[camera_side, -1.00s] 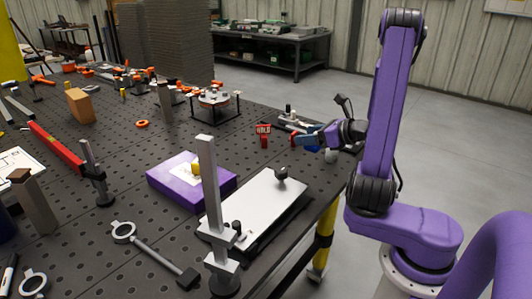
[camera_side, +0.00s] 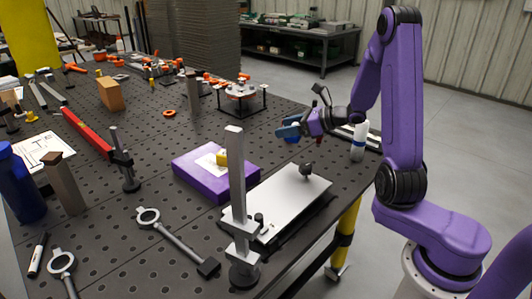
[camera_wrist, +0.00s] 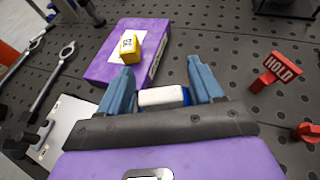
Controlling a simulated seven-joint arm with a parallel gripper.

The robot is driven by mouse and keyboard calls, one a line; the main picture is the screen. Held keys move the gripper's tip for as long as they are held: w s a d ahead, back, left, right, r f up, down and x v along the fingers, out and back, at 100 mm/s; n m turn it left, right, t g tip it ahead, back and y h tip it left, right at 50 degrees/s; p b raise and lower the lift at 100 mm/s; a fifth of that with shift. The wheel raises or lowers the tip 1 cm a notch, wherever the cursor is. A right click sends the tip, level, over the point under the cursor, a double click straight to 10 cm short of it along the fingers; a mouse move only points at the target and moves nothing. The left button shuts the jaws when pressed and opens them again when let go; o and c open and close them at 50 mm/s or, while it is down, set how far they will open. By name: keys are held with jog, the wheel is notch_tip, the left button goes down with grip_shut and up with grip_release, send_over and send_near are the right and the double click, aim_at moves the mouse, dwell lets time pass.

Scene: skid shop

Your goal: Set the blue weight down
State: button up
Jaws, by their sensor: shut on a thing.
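My gripper (camera_side: 290,131) is above the table, beyond the purple box, in the side view. In the wrist view my gripper (camera_wrist: 163,88) has its two blue fingers on either side of the blue weight (camera_wrist: 186,97), holding it. Only a white face and a blue edge of the weight show there. The rest is hidden by the gripper body. In the side view the weight is too small to make out clearly. The purple box (camera_side: 196,178) carries a pale sheet and a yellow weight (camera_side: 222,158).
A red HOLD sign (camera_wrist: 276,72) stands right of my gripper in the wrist view. A white plate with a black knob (camera_side: 290,203), an upright grey post (camera_side: 238,180) and a white bottle (camera_side: 358,143) are near. Bare perforated table lies behind the purple box.

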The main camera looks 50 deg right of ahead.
jog(key=w+d+f, duration=0.2)
jog(key=w+f, duration=0.2)
jog(key=w, duration=0.4)
send_over(263, 155)
jog(key=f, duration=0.4)
jog(key=shift+s+f, duration=0.25)
jog(key=shift+s, duration=0.15)
jog(key=shift+w+d+f, duration=0.1)
jog(key=shift+w+f, duration=0.4)
jog(key=shift+f, duration=1.55)
jog(key=shift+f, duration=0.15)
jog(key=o, duration=1.4)
jog(key=shift+c, duration=0.2)
